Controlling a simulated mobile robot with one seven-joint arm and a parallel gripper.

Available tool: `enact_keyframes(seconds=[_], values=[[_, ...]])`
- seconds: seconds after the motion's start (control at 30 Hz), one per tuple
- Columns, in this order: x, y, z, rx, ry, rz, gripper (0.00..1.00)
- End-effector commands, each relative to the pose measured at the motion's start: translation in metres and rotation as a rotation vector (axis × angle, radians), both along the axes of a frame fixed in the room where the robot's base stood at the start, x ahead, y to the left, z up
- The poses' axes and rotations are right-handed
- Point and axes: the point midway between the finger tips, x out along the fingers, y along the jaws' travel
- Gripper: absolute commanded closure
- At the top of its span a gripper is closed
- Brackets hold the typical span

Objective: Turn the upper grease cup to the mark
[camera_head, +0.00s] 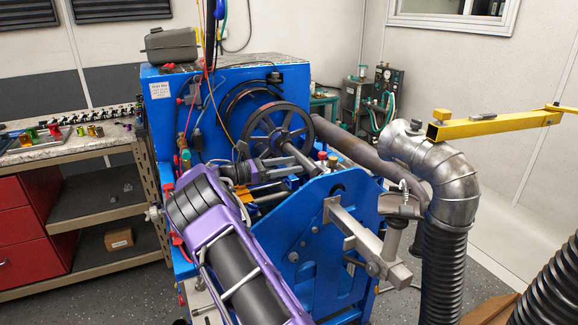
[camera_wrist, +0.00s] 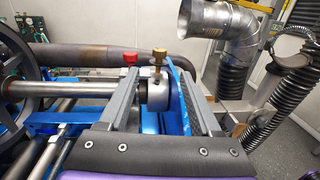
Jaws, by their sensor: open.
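A brass grease cup (camera_wrist: 159,60) stands upright on a silver round bearing housing (camera_wrist: 157,95) on the shaft in the wrist view. A red-capped cup (camera_wrist: 130,58) stands just left of it. In the head view, a small red cap (camera_head: 322,155) and a brass-coloured cup (camera_head: 332,163) show above the blue guard plate. My gripper (camera_wrist: 156,76) is open and empty, its two grey fingers reaching forward with the brass cup in the gap between the tips as seen from the wrist. I cannot tell how far beyond the tips it is. No mark is readable.
A spoked flywheel (camera_head: 277,133) and the shaft (camera_wrist: 60,88) lie left of the cups. The blue guard plate (camera_head: 320,235) stands close on the right. Beyond it are a metal exhaust elbow (camera_head: 455,180) and a yellow boom (camera_head: 495,124). A workbench (camera_head: 70,145) stands at left.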

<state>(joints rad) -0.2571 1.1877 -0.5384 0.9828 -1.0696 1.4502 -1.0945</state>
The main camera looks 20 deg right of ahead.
Motion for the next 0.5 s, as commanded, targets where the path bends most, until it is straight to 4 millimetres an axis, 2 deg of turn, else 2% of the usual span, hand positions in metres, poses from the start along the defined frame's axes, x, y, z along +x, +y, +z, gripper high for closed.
enact_keyframes(seconds=[0.17, 0.37, 0.5], values=[[-0.004, -0.005, 0.001, -0.004, -0.002, 0.007, 0.35], [-0.025, -0.021, 0.006, -0.025, -0.006, 0.092, 0.35], [-0.039, -0.021, 0.006, -0.024, -0.004, 0.211, 0.35]])
